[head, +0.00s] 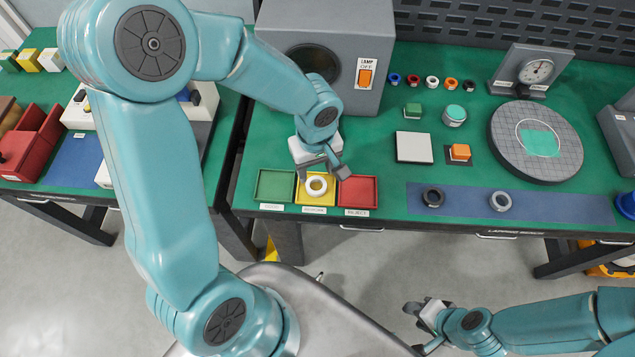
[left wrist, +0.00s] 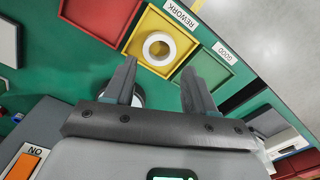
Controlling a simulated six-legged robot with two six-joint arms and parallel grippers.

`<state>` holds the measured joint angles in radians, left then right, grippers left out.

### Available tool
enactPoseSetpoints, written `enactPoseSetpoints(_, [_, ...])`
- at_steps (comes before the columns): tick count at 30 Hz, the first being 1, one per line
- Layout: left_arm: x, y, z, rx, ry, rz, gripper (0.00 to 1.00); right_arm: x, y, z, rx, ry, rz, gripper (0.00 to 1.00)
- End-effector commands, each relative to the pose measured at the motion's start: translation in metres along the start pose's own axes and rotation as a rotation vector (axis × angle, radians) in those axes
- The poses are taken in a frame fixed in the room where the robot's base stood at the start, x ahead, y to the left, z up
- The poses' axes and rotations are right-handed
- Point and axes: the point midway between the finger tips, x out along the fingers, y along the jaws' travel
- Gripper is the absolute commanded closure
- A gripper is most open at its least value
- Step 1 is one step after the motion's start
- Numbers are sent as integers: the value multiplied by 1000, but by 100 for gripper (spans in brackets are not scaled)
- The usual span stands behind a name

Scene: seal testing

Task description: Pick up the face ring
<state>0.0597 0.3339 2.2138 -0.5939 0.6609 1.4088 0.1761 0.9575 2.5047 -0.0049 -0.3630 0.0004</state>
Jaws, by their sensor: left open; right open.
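A white ring (head: 316,186) lies in the yellow tray (head: 301,197); the ring also shows in the left wrist view (left wrist: 159,49), beyond the fingertips. A dark ring (head: 433,197) and a grey ring (head: 501,201) lie on the blue mat (head: 565,207). I cannot tell from looks alone which one is the face ring. My left gripper (head: 330,172) is open just behind and above the yellow tray, with its fingers (left wrist: 160,78) pointing toward the white ring, apart from it. My right gripper (head: 420,325) is open and empty in front of the bench, away from the rings.
A green tray (head: 262,185) and a red tray (head: 372,191) flank the yellow one. A grey lamp box (head: 300,22) stands behind my left gripper. A round grey plate (head: 500,155), a white block (head: 413,147) and several small rings are farther right. The green bench top between has free room.

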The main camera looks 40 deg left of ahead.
Motion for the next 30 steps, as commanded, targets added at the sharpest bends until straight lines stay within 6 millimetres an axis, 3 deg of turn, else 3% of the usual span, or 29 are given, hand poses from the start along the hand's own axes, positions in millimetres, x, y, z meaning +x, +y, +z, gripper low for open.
enactPoseSetpoints(7, [22, 0, -1, 1, -4, -3, 44, -2, -1, 0, 0, 0, 0, 57])
enactPoseSetpoints(15, [63, 4, -4, 1, -3, -1, 44, -3, -1, 0, 0, 0, 0, 57])
enactPoseSetpoints(23, [66, 5, -4, 1, -1, 1, 44, -3, -1, 0, 0, 0, 0, 57])
enactPoseSetpoints(24, [66, 5, -4, 1, -1, 1, 51, -3, -1, 0, 0, 0, 0, 57])
enactPoseSetpoints(27, [66, 5, -4, 1, -1, 1, 83, -3, -1, 0, 0, 0, 0, 57])
enactPoseSetpoints(30, [66, 5, -4, 1, -1, 1, 83, -3, -1, 0, 0, 0, 0, 57])
